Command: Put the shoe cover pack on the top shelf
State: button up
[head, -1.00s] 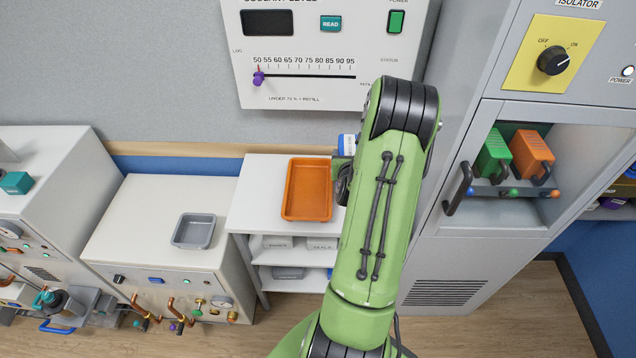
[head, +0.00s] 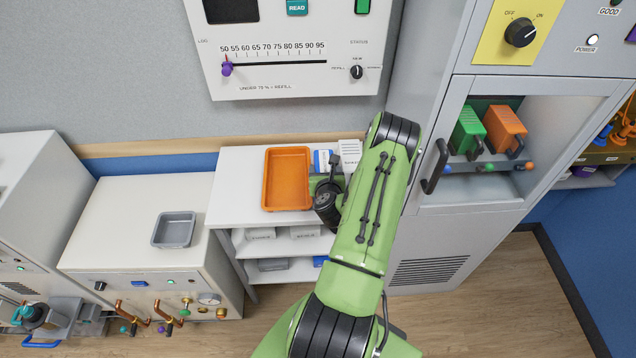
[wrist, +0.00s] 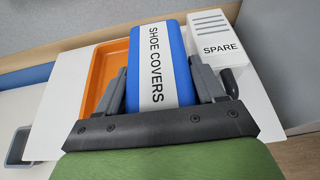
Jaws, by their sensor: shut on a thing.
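The shoe cover pack (wrist: 158,65) is blue with a white label reading SHOE COVERS. In the wrist view it lies between the two fingers of my gripper (wrist: 161,85), which is shut on it. In the head view the pack (head: 322,160) shows as a small blue and white piece beyond my gripper (head: 328,175), largely hidden by my wrist. The white shelf unit's top shelf (head: 236,180) is below and around it. I cannot tell whether the pack touches the top.
An orange tray (head: 287,180) sits on the top shelf left of the pack. A white SPARE box (wrist: 218,45) stands close on the right. A grey cabinet (head: 440,240) rises to the right.

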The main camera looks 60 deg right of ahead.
notch_tip(320, 180, down, 5)
jog(key=b, duration=0.3)
jog(key=shift+f, duration=0.2)
jog(key=shift+r, duration=0.15)
jog(key=o, duration=1.3)
jog(key=shift+r+p, duration=0.15)
jog(key=shift+p, duration=0.15)
